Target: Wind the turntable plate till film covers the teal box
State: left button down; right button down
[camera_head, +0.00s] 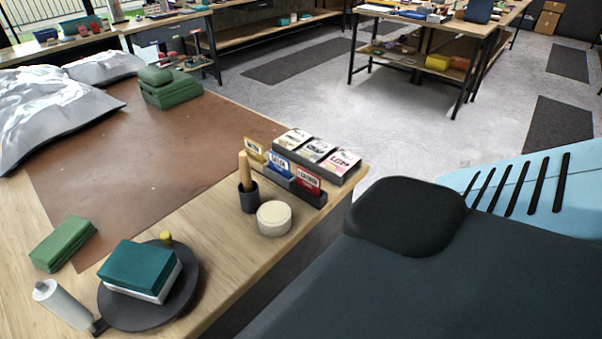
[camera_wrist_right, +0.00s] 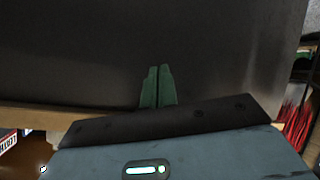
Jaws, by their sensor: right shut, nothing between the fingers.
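The teal box (camera_head: 136,264) lies on a white block (camera_head: 147,289) on the dark round turntable plate (camera_head: 181,299), at the lower left of the head view. A small yellow peg (camera_head: 166,238) stands at the plate's far edge. A pale grey roll (camera_head: 62,304) lies beside the plate at its left, with a dark piece at its near end. No film can be made out over the teal box. My right gripper (camera_wrist_right: 157,70) shows green fingers in the right wrist view; it is shut and empty before a dark surface. My left gripper is not in view.
A brush cup (camera_head: 248,197), a round tin (camera_head: 274,218) and card holders (camera_head: 309,188) stand along the right edge. A brown mat (camera_head: 150,150) covers the middle, mostly clear.

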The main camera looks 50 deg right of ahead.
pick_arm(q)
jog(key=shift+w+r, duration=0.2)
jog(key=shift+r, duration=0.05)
pick_arm(e)
jog(key=shift+s+f+m+g, duration=0.4)
jog(key=shift+s+f+m, duration=0.55)
jog(key=shift+f, duration=0.2)
